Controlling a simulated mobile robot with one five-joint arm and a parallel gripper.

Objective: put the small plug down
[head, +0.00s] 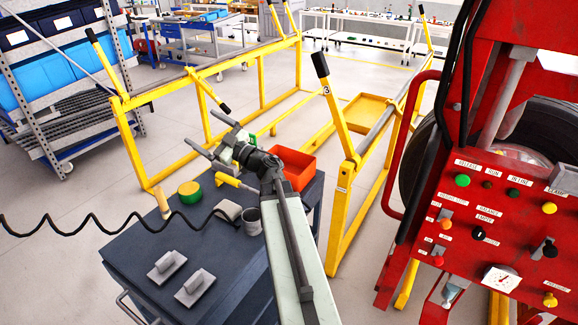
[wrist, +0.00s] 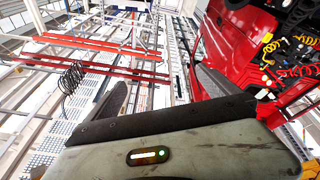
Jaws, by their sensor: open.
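My gripper (head: 206,134) is open, its two dark fingers spread wide above the far side of the dark grey cart (head: 140,240). In the wrist view my gripper (wrist: 160,90) also shows both fingers apart, with nothing between them. I cannot make out for certain which thing is the small plug. Two grey flat pieces with raised grips, one (head: 167,265) behind the other (head: 195,287), lie on the cart's near part. My arm hides part of the cart's right side.
The cart also holds a green and yellow round thing (head: 190,191), a grey cup (head: 252,221), a grey pad (head: 228,210) and a red bin (head: 293,168). Yellow frames (head: 345,210) stand behind. A red machine with a control panel (head: 490,220) is at right. The cart's left middle is bare.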

